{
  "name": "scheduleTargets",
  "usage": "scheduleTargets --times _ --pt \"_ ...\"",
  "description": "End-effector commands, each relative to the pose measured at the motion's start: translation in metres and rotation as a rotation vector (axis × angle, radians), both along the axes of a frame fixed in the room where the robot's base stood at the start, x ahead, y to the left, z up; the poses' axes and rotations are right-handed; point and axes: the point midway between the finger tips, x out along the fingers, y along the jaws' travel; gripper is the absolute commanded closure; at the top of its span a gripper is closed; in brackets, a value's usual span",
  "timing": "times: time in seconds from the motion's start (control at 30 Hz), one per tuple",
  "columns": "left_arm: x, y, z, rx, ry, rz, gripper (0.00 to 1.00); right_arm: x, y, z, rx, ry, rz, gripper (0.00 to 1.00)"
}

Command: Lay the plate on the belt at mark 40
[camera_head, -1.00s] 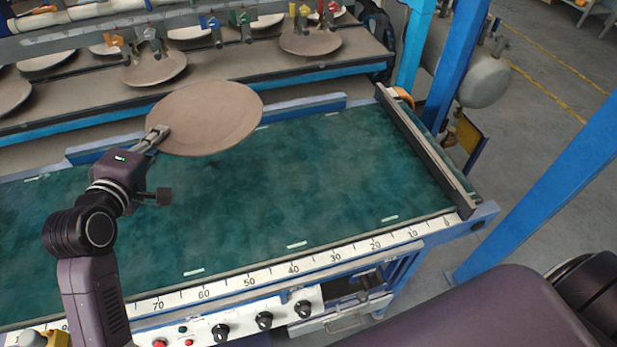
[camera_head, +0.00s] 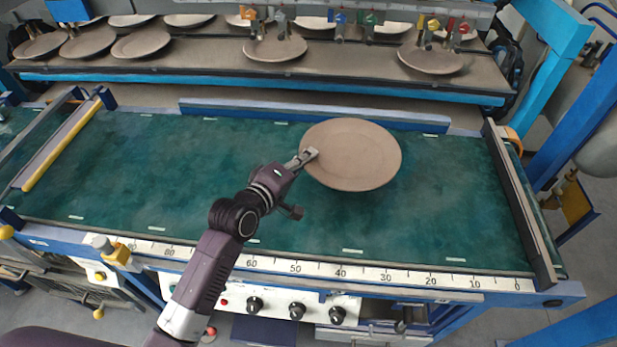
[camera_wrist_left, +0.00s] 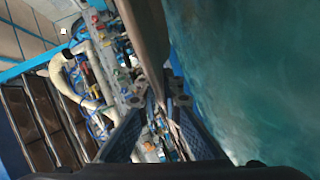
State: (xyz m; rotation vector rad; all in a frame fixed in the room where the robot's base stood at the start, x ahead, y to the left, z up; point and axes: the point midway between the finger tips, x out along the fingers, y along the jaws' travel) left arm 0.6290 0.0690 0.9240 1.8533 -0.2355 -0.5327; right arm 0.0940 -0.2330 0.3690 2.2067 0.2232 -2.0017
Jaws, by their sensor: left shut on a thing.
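The brown round plate (camera_head: 352,155) is held by its left rim in my left gripper (camera_head: 307,158), which is shut on it. The plate lies roughly flat over the far half of the green belt (camera_head: 450,190), and a dark shadow shows under its near edge. I cannot tell how high it is above the belt. The printed mark 40 (camera_head: 341,273) is on the scale at the belt's near edge, roughly below the plate in the picture. In the left wrist view the plate (camera_wrist_left: 146,40) shows nearly edge-on between the fingers and the belt (camera_wrist_left: 240,80). My right gripper is not in view.
A low blue rail (camera_head: 270,110) runs along the belt's far edge. A dark crossbar (camera_head: 520,205) closes the right end, and a yellow bar (camera_head: 62,145) crosses at the left. Other plates (camera_head: 275,46) lie on the rack behind. The belt around the held plate is clear.

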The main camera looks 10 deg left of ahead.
Motion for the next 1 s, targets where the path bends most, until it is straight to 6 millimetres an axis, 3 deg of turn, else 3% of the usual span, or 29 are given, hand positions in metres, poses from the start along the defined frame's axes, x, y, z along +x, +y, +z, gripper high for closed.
scheduleTargets --times 0.6,1.0 --pt "0.002 0.000 -0.066 -0.005 -0.009 0.001 1.00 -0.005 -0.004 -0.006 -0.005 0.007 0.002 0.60" --pt "0.002 0.000 -0.071 -0.006 -0.010 0.002 1.00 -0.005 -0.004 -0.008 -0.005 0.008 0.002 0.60"
